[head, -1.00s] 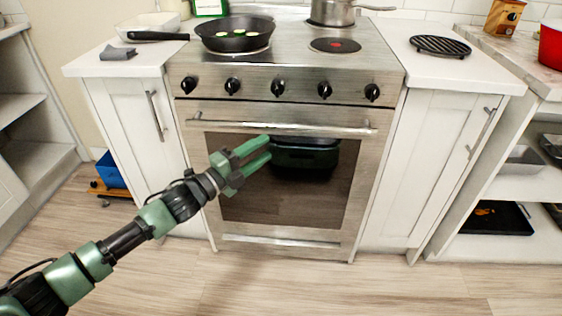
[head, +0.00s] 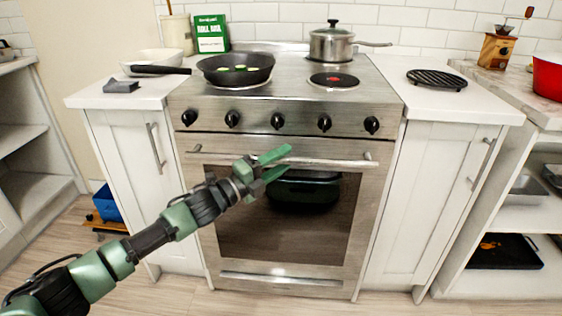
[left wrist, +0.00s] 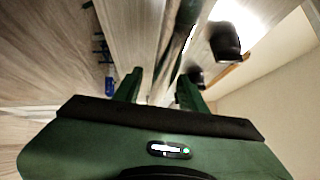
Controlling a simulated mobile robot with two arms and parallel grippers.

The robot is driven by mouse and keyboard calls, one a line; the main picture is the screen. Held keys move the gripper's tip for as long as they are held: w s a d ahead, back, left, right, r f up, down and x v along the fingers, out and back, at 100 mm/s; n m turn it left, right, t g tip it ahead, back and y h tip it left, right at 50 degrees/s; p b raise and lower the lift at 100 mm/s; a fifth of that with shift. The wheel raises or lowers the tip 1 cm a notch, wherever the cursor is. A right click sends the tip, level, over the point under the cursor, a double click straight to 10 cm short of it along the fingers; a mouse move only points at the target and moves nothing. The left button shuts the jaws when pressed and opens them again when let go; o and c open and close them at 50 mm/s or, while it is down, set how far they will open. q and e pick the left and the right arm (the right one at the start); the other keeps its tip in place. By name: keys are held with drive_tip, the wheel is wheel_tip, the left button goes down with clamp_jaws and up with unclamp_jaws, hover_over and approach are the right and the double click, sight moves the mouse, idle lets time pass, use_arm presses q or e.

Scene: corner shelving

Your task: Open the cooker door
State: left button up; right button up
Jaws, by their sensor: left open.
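The cooker (head: 290,105) has a metal oven door (head: 200,215) with a dark window, and the door is shut. Its long bar handle (head: 335,162) runs across the top of the door. My left gripper (head: 288,160) is open in front of the handle, one finger above the bar and one below it in the head view. In the left wrist view the bar (left wrist: 177,45) runs between the two spread fingers of the left gripper (left wrist: 160,80). I cannot tell whether either finger touches it. My right gripper is out of view.
A frying pan (head: 236,69) and a lidded pot (head: 331,45) stand on the hob. Black knobs (head: 277,121) line the panel above the handle. White cabinets (head: 430,190) flank the cooker. The floor before the door shows no obstacle.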

use_arm(q)
clamp_jaws()
drive_tip(key=shift+f, duration=0.1)
idle(1.2)
